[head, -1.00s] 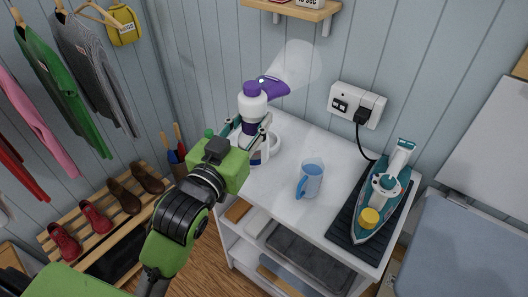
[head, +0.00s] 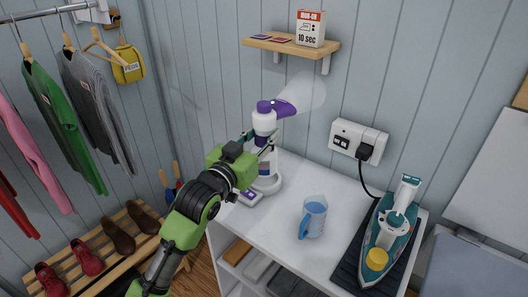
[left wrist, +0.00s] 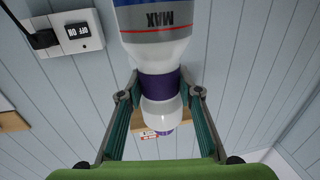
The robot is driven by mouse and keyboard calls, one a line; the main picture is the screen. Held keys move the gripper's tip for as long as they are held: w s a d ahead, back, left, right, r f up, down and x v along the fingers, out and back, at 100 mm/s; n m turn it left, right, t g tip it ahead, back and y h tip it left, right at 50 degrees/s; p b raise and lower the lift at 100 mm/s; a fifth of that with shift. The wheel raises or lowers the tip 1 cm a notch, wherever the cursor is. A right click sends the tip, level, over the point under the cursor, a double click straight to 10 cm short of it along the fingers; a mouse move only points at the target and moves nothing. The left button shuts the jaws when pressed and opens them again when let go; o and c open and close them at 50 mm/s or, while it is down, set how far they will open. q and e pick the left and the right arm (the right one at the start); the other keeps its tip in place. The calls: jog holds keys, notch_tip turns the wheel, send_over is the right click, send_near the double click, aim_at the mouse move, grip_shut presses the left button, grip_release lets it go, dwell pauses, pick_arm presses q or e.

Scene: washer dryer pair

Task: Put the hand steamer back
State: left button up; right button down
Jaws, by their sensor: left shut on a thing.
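The hand steamer (head: 265,122) is white and purple, upright, with a purple nozzle pointing right and a pale translucent plume at it. My left gripper (head: 262,147) is shut on its narrow part. In the left wrist view the fingers (left wrist: 160,96) lie on either side of the purple band of the steamer (left wrist: 160,50), whose grey-white part marked MAX is nearest the camera. My right gripper is not in view.
A blue measuring jug (head: 313,217) stands right of the stand. A teal iron (head: 388,235) rests on a dark mat (head: 346,276). A wall socket (head: 357,141) with a plugged cord and a wooden shelf (head: 291,46) are behind. Clothes hang at left.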

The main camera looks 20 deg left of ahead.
pick_arm(q)
jog(key=w+f, duration=0.1)
jog(key=f, duration=0.1)
jog(key=w+f, duration=0.2)
jog(key=shift+w+a, duration=0.15)
jog(key=shift+a, duration=0.25)
jog(key=shift+w+f, duration=0.1)
jog(key=shift+f, duration=1.6)
jog(key=o, duration=1.1)
jog(key=shift+f, duration=0.2)
jog(key=shift+r, duration=0.1)
jog(key=shift+s+a, duration=0.15)
jog(key=shift+s, duration=0.45)
jog(key=s+a, duration=0.2)
jog(key=s, duration=0.8)
jog(key=shift+s+b, duration=0.35)
jog(key=shift+b, duration=0.1)
